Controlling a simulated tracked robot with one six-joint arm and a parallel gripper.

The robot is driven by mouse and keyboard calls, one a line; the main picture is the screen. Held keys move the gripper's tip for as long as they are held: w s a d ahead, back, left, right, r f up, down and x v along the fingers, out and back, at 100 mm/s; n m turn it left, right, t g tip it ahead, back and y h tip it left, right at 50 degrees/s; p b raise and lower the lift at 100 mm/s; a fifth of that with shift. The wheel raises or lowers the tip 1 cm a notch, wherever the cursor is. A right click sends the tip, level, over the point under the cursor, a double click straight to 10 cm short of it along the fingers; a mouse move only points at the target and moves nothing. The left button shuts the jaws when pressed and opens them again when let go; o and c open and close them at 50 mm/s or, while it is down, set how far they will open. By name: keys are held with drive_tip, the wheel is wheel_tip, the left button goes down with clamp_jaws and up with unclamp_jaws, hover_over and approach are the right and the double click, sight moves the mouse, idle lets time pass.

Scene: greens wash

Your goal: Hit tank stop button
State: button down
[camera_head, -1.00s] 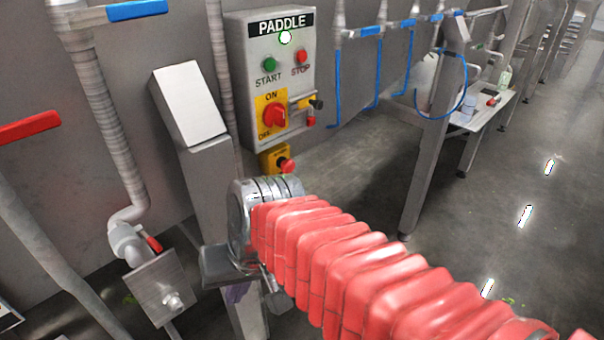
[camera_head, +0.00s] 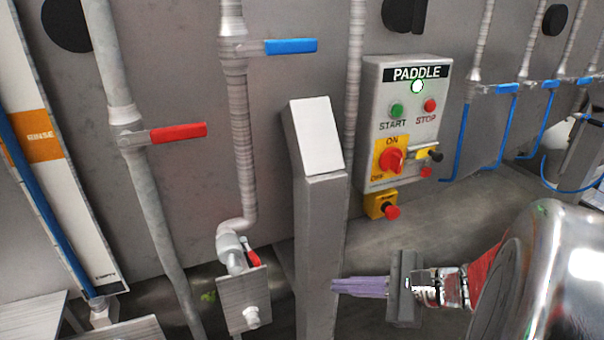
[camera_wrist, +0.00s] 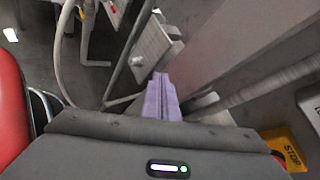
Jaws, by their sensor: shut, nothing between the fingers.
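A grey control box labelled PADDLE (camera_head: 375,110) hangs on the wall in the head view. It has a green START button (camera_head: 397,110), a red STOP button (camera_head: 430,105) and a red ON/OFF switch (camera_head: 391,160). Below it is a small yellow box (camera_head: 379,203) with a red mushroom button (camera_head: 392,212). The wrist view shows a yellow plate marked STOP (camera_wrist: 290,149) at lower right. I see no label reading tank. My gripper (camera_head: 336,286) has purple fingers, shut and empty, pointing left, below the yellow box and apart from it. The fingers show in the wrist view (camera_wrist: 160,76).
A grey post with a blank sloped top (camera_head: 316,135) stands left of the box, close to my fingertips in the head view. Pipes with a blue handle (camera_head: 291,46) and a red handle (camera_head: 179,132) run further left. Blue hoses (camera_head: 461,140) hang at right.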

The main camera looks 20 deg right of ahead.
sight(397, 215)
drive_tip(key=s+d+m+t+h, duration=0.2)
drive_tip(key=d+m+t+h, duration=0.2)
drive_tip(key=d, duration=0.7)
drive_tip(key=s+d+r+m+t+h, duration=0.1)
drive_tip(key=d+m+t+h, duration=0.3)
drive_tip(key=d+m, duration=0.5)
drive_tip(key=shift+s+d+r+m+t, duration=0.25)
drive_tip(key=shift+s+d+m+t, duration=0.1)
drive_tip(key=shift+d, duration=0.65)
drive_tip(key=shift+w, duration=0.15)
drive_tip(key=shift+w+a, duration=0.2)
drive_tip(key=shift+w, duration=6.7)
drive_tip(key=shift+d, duration=0.1)
